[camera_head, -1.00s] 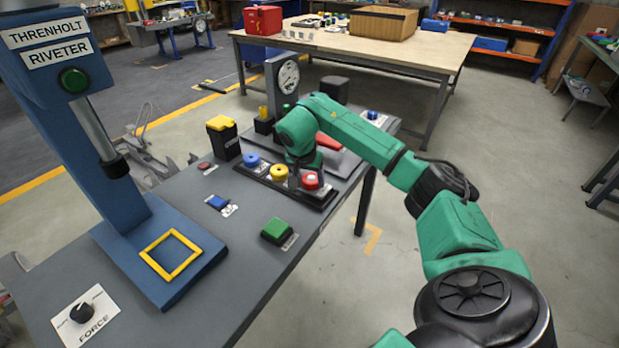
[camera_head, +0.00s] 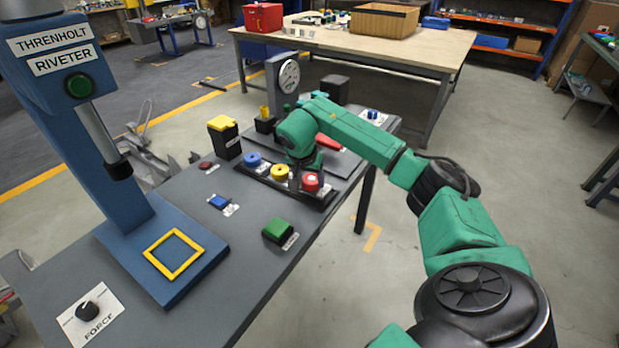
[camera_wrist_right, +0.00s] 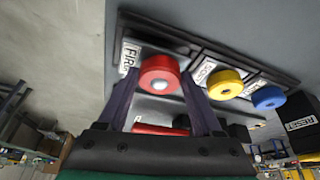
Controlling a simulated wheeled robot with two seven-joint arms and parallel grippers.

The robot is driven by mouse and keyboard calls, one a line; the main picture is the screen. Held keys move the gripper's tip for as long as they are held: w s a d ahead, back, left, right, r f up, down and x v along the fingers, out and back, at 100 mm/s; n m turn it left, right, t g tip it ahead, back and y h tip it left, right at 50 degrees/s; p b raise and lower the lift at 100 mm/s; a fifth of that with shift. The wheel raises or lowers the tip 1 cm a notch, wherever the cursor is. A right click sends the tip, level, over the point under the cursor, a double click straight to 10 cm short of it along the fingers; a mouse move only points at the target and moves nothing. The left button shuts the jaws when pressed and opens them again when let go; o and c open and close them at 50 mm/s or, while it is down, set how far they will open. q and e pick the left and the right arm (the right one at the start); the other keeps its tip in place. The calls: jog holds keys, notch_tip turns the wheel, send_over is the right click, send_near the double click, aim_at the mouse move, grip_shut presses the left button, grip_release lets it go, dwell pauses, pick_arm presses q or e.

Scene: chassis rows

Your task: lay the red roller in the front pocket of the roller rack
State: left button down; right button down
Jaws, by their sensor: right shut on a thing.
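The roller rack (camera_head: 325,201) is a long black tray on the grey bench, with a blue roller (camera_head: 253,160) and a yellow roller (camera_head: 280,172) in a row. The red roller (camera_head: 311,182) is at the rack's near right end, beside the yellow one. My right gripper (camera_wrist_right: 160,82) is shut on the red roller (camera_wrist_right: 160,74), with one dark finger on each side. In the right wrist view the roller is over the end pocket, by a partly hidden label beginning "FIR". I cannot tell whether it touches the pocket floor. My left gripper is not in view.
A blue riveter (camera_head: 85,150) stands at the left of the bench, with a yellow square frame on its base. A green button (camera_head: 278,230), a blue button (camera_head: 218,202) and a yellow-topped black box (camera_head: 224,137) are near the rack. A dial gauge (camera_head: 289,76) stands behind it.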

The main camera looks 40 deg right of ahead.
jog(key=shift+f, duration=0.15)
jog(key=shift+f+b, duration=0.35)
jog(key=shift+f, duration=0.3)
grip_release()
jog(key=v, duration=1.4)
jog(key=shift+r, duration=0.3)
jog(key=shift+a, duration=0.15)
